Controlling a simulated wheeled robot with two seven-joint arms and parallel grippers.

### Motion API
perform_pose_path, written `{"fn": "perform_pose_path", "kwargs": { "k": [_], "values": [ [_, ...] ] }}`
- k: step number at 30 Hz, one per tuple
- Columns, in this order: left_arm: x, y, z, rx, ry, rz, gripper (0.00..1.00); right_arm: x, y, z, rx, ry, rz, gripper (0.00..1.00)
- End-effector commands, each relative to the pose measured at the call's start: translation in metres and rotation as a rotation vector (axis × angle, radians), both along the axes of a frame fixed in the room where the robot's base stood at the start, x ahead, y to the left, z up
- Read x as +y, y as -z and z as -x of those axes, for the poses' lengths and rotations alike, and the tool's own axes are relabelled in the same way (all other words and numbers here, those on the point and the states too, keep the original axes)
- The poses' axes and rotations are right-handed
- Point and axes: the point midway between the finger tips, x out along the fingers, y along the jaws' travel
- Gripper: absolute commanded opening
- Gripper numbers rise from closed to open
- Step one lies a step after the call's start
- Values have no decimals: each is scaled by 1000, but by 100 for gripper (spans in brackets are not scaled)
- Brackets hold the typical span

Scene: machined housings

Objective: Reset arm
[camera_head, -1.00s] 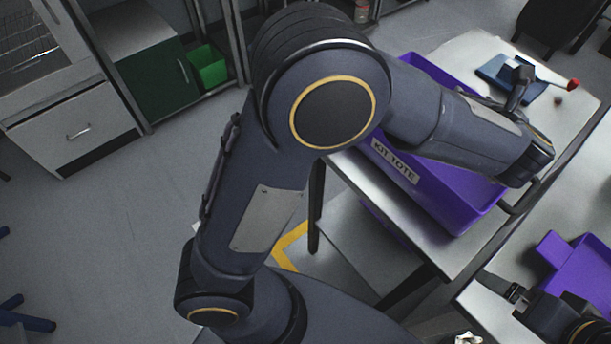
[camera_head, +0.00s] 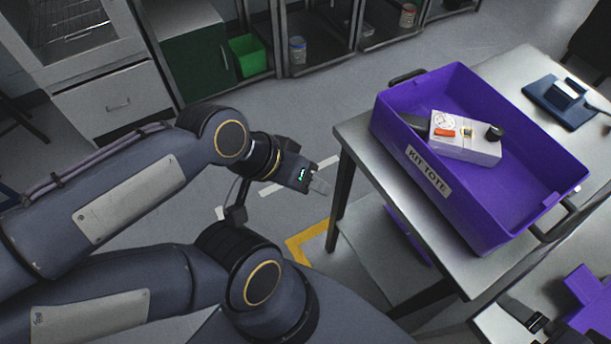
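My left arm comes in from the left and bends back on itself. Its gripper (camera_head: 321,187) hangs over the floor, left of the table and apart from the purple kit tote (camera_head: 462,213). I see nothing held in it, but its finger gap is too small to read. The tote stands on the metal table. In it lies a light box-shaped housing (camera_head: 466,151) with a round dial, a red part and a black knob. A dark part that looks like my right gripper (camera_head: 522,314) shows at the bottom right edge, mostly cut off.
The metal table (camera_head: 358,142) has its left edge near my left gripper. Another purple container (camera_head: 582,296) is cut off at lower right. A green bin (camera_head: 248,57) and cabinets stand behind open floor.

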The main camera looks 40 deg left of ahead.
Motion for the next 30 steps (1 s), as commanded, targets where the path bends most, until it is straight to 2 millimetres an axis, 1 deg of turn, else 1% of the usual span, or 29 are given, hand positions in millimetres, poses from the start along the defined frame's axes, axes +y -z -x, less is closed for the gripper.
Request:
{"fn": "perform_pose_path", "kwargs": {
  "k": [5,8,11,12,15,16,30],
  "values": [
    [0,0,0,0,0,1,49,0,0,0,0,0,0,100],
    [0,-7,-1,-1,0,2,49,0,-6,0,0,0,0,100],
    [0,-27,-1,-1,0,3,49,0,-26,0,0,0,0,100],
    [0,-37,-1,-2,-1,3,49,0,-36,0,0,0,0,100],
    [0,-58,-1,-2,-1,3,49,0,-57,0,0,0,0,100],
    [0,-61,-1,-2,-1,3,49,0,-60,0,-1,0,0,100],
    [0,-61,-1,-2,-1,3,49,0,-60,0,-1,0,0,100]
  ]
}}
